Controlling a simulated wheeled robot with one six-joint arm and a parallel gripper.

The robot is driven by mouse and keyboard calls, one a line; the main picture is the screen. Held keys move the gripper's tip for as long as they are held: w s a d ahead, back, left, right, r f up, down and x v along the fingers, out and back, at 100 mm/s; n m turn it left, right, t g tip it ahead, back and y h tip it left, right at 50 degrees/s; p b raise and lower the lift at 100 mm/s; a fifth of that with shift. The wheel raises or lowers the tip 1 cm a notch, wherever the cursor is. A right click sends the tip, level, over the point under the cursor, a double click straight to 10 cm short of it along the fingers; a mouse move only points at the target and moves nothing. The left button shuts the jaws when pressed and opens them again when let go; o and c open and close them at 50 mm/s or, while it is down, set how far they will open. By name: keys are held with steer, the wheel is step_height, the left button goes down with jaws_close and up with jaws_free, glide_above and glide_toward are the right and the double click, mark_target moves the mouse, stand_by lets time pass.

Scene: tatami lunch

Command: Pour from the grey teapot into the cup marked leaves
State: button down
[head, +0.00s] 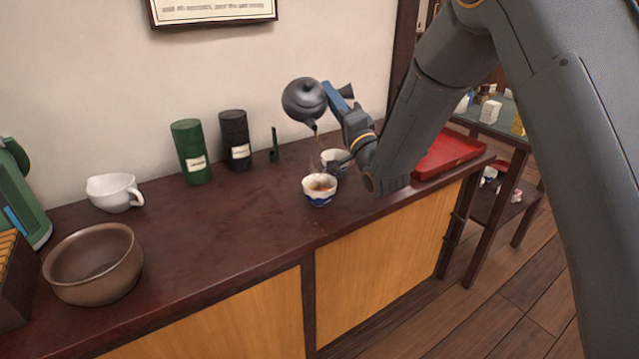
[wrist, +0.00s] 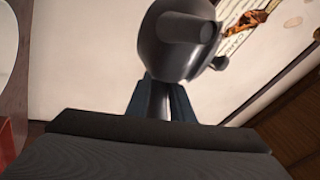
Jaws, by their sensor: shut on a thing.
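The grey teapot (head: 303,101) hangs above the counter, tilted with its spout down. My gripper (head: 341,94) is shut on its side handle; the wrist view shows the teapot (wrist: 180,40) just beyond my blue fingers (wrist: 160,102). A thin brown stream falls from the spout toward the front cup (head: 319,194), a white cup with blue marks low on its side. Brown liquid shows inside it. A second pale cup (head: 333,156) stands just behind, partly hidden by my wrist. I cannot make out which cup is marked with leaves.
A green canister (head: 191,150) and a black canister (head: 235,140) stand at the back. A white handled pitcher (head: 113,192) and brown bowl (head: 93,268) are at the left. A red tray (head: 446,152) lies to the right. The counter's front middle is clear.

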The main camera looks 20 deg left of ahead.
steer(key=shift+w+r, duration=0.1)
steer(key=shift+w, duration=0.1)
steer(key=shift+r+b, duration=0.1)
steer(key=shift+b, duration=0.25)
steer(key=shift+w+p, duration=0.1)
steer(key=shift+p, duration=0.65)
steer(key=w+a+f+m+g+h+p, duration=0.1)
steer(key=w+a+f+g+h+p, duration=0.2)
steer(key=f+g+h+p, duration=0.2)
step_height(320, 180, down, 2)
steer(key=p, duration=0.3)
steer(key=shift+w+a+f+h+p, duration=0.2)
steer(key=shift+w+a+h+p, duration=0.1)
steer(key=shift+w+a+p, duration=0.05)
steer(key=shift+m, duration=0.3)
